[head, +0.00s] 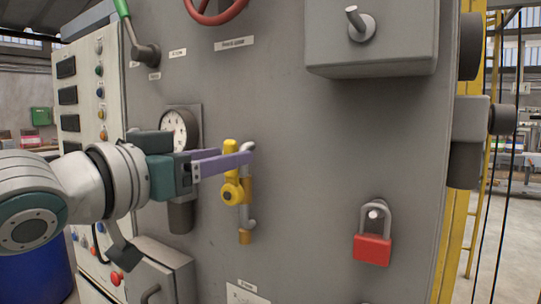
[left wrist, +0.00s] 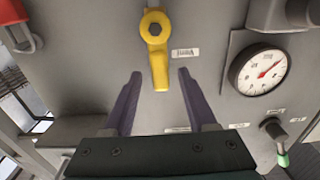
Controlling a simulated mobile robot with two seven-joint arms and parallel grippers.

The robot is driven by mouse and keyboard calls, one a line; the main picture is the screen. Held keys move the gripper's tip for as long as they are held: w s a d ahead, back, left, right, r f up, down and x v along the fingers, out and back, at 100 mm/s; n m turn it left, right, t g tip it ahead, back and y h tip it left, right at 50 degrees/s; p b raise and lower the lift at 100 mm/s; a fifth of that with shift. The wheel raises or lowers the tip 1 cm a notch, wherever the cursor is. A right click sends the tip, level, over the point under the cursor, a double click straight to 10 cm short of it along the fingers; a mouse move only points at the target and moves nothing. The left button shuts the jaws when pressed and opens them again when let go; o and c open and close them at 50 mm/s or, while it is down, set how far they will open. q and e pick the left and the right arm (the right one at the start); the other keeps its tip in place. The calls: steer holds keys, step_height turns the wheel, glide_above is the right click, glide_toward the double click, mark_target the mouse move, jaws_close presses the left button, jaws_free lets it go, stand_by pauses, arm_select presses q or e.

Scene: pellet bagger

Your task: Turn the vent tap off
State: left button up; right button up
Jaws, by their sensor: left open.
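The vent tap's yellow handle (head: 230,150) stands upright on the grey panel, along its pipe (head: 250,212). In the left wrist view the handle (left wrist: 158,60) runs from its hub toward my gripper, beside a label reading "Vent". My left gripper (head: 236,156) comes in from the left with its purple fingers at the upper part of the handle. In the left wrist view the gripper (left wrist: 160,76) is open, with the handle's free end between the fingertips and a gap on each side. My right gripper is not in view.
A round gauge (head: 179,131) sits left of the tap, near my left wrist. A red padlock (head: 373,248) hangs at lower right. A grey box (head: 372,45) juts out above right. A green-handled lever (head: 133,30) and red wheel (head: 216,12) are above. Bare panel lies right of the tap.

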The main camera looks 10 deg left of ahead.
arm_select(q)
jaws_close()
stand_by(0.3)
stand_by(1.1)
